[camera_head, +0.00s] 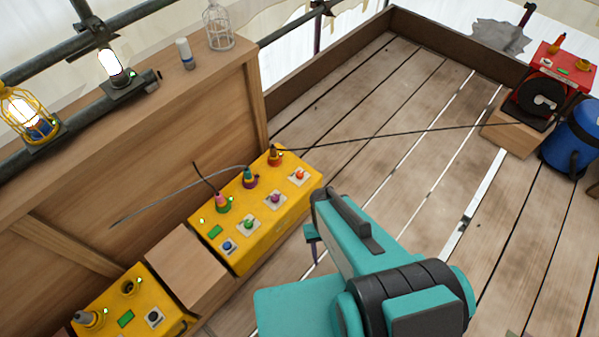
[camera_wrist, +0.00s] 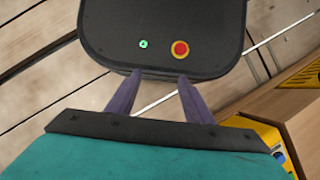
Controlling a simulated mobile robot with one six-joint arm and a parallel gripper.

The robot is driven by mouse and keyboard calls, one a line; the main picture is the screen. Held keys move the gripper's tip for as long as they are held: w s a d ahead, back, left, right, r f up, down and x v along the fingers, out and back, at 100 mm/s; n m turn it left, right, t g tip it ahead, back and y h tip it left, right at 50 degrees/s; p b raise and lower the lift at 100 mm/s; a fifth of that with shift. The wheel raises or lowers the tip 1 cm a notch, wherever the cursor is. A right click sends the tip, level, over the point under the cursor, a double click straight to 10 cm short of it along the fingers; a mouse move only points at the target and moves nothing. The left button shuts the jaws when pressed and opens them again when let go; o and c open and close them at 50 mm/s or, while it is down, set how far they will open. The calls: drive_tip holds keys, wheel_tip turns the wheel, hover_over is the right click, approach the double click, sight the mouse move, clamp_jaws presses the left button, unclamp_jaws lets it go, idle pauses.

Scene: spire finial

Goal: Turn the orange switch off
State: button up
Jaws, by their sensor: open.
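The orange switch (camera_head: 299,175) is a small round knob on a pale plate. It is at the far right end of the yellow control box (camera_head: 262,222). Its row also holds a purple switch (camera_head: 275,198), a green switch (camera_head: 249,223) and a blue switch (camera_head: 229,245). The lever position of the orange switch is too small to tell. My gripper (camera_wrist: 160,75) is open and empty in the wrist view, with two purple fingers apart. In the head view my arm is right of the box, apart from the orange switch, and largely hides the gripper.
Plugs with cables stand along the box's back edge, including a red-brown one (camera_head: 275,155). A wooden block (camera_head: 187,268) separates a second yellow box (camera_head: 150,290). Plank floor (camera_head: 400,110) is open.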

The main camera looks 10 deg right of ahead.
drive_tip(key=w+f+t+b, duration=0.1)
drive_tip(key=w+f+b, duration=0.2)
drive_tip(key=w+b, duration=0.55)
wheel_tip(320, 180, up, 9)
drive_tip(key=m+t+b, duration=0.3)
drive_tip(key=t+b, duration=0.1)
drive_tip(key=b, duration=1.5)
hover_over(300, 173)
drive_tip(key=shift+a+r+h, duration=0.3)
drive_tip(key=shift+a+r, duration=0.15)
drive_tip(key=shift+f, duration=0.15)
drive_tip(key=f+b, duration=0.1)
drive_tip(key=f, duration=0.3)
drive_tip(key=f+b, duration=0.2)
drive_tip(key=f, duration=0.3)
drive_tip(key=f+b, duration=0.1)
drive_tip(key=f, duration=0.3)
drive_tip(key=shift+d+f, duration=0.3)
